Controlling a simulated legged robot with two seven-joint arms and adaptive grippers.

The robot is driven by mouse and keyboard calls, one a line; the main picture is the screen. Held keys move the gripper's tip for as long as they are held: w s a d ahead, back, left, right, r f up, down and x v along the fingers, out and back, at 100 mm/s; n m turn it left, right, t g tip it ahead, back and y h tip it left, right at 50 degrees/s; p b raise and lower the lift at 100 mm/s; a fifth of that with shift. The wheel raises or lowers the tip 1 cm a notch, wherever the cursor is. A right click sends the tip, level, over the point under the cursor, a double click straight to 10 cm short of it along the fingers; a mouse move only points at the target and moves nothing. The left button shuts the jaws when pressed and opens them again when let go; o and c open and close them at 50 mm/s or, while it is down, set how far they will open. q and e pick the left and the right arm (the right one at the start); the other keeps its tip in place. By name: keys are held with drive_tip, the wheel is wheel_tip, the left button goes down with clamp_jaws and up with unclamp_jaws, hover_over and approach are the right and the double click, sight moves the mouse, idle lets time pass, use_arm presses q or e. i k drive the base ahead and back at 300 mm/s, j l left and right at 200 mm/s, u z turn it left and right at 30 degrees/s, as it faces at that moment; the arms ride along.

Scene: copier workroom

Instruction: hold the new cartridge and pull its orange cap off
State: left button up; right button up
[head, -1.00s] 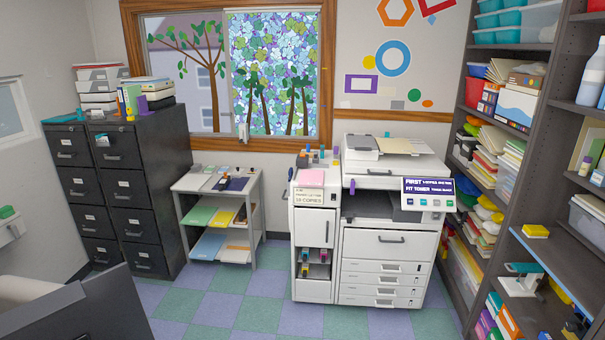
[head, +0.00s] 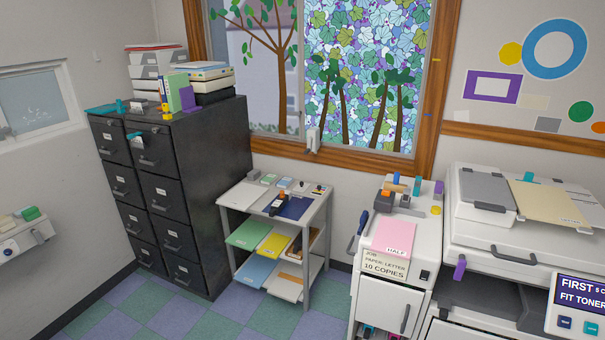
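Another group of dark and orange pieces (head: 385,198) stands on the white cabinet left of the copier; I cannot tell what these are. Neither of my grippers shows in the head view.
The copier (head: 465,232) fills the right side, its side cabinet (head: 383,300) beside it. A pink card lies on the cabinet top. Black filing cabinets (head: 232,150) stand at the left with boxes on top. The checkered floor (head: 215,315) in front of the stand is clear.

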sight(278, 205)
drive_tip(key=i+u, duration=0.35)
drive_tip(key=i, duration=0.4)
drive_tip(key=i+z, duration=0.1)
drive_tip(key=i, duration=0.3)
